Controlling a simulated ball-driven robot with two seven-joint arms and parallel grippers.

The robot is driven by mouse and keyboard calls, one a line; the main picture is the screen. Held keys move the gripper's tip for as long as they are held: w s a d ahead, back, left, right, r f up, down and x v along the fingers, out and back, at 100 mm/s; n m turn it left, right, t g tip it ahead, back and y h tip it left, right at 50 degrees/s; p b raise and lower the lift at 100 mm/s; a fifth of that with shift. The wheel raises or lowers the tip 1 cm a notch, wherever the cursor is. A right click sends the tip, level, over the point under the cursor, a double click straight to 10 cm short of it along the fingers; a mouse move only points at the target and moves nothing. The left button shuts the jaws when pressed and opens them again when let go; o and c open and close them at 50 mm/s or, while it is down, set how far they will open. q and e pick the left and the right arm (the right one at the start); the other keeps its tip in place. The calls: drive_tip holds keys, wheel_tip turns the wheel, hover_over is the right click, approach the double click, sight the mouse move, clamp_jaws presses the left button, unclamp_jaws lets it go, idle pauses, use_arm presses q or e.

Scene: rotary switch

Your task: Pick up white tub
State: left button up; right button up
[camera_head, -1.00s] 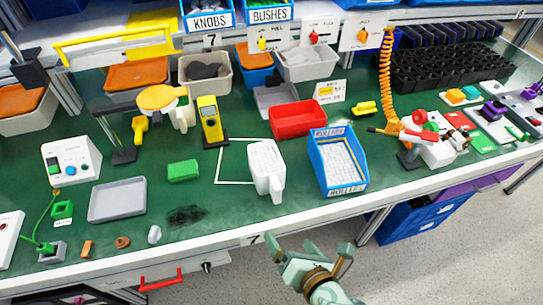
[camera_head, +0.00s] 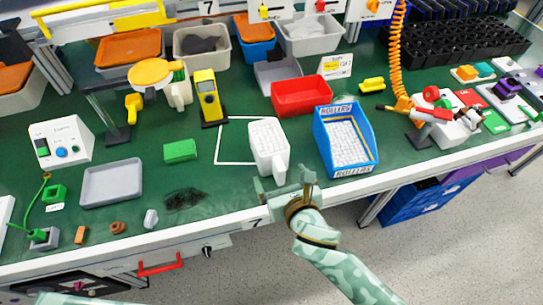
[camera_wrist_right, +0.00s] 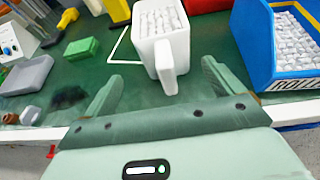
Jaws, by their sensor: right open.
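The white tub (camera_head: 266,142) stands upright on the green bench top near its front edge, partly inside a white outlined square. It is filled with small pale pieces, and its handle points to the front. My right gripper (camera_head: 283,184) is open and empty at the bench's front edge, just in front of the handle. In the right wrist view, the tub (camera_wrist_right: 160,40) stands beyond the two spread fingers (camera_wrist_right: 160,84), with its handle between them and apart from both. My left gripper is out of view.
A blue ROLLERS bin (camera_head: 322,150) stands close to the right of the tub. A red bin (camera_head: 300,98) is behind it. A green block (camera_head: 180,151) and a grey tray (camera_head: 111,184) lie to the left.

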sight(271, 155)
drive_tip(key=b+x, duration=0.1)
drive_tip(key=x, duration=0.2)
drive_tip(key=b+x, duration=0.1)
drive_tip(key=x, duration=0.1)
drive_tip(key=shift+w+d+f+b, duration=0.3)
drive_tip(key=shift+f+b, duration=0.05)
drive_tip(key=shift+f, duration=0.05)
drive_tip(key=shift+s+r, duration=0.1)
drive_tip(key=c, duration=0.9)
